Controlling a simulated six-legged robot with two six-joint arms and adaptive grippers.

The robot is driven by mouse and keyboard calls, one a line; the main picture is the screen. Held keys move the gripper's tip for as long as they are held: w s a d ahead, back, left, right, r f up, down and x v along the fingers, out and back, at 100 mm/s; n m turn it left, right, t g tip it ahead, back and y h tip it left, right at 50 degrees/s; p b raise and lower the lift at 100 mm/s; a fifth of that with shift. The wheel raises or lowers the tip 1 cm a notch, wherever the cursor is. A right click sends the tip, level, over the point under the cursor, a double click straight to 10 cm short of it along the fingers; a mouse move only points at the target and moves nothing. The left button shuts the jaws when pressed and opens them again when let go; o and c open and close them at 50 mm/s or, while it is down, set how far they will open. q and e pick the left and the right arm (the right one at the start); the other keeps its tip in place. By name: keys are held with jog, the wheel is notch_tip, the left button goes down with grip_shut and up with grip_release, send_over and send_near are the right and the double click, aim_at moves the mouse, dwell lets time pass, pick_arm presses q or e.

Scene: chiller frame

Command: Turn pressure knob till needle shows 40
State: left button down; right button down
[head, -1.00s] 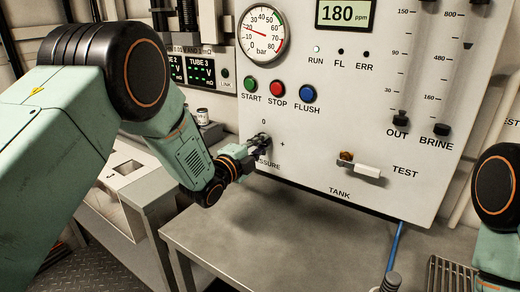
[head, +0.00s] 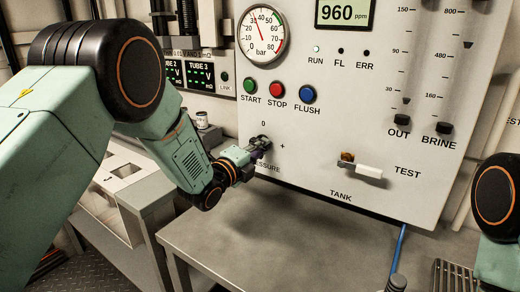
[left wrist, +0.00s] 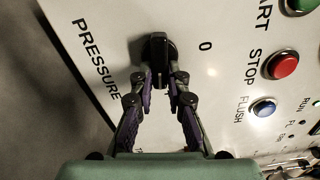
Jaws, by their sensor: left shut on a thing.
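The black pressure knob (left wrist: 158,55) sits on the white panel beside the PRESSURE label and the 0 mark. My left gripper (left wrist: 162,85) is shut on the knob, with a finger on either side of it. In the head view, my left gripper (head: 258,150) reaches the panel from the left and hides part of the knob and label. The round bar gauge (head: 262,35) is above, and its red needle points up and slightly left, between 30 and 40. My right gripper is not in view.
START, STOP (head: 277,89) and FLUSH (head: 307,94) buttons sit above the knob. The display (head: 343,12) reads 960 ppm. A white-handled TANK/TEST valve (head: 368,171) sticks out to the right. A bare grey bench (head: 300,230) lies below the panel.

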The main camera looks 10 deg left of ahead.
pick_arm(q)
jog(key=shift+f, duration=0.1)
jog(key=c, duration=1.3)
grip_release()
jog(key=v, duration=1.2)
jog(key=shift+s, duration=0.1)
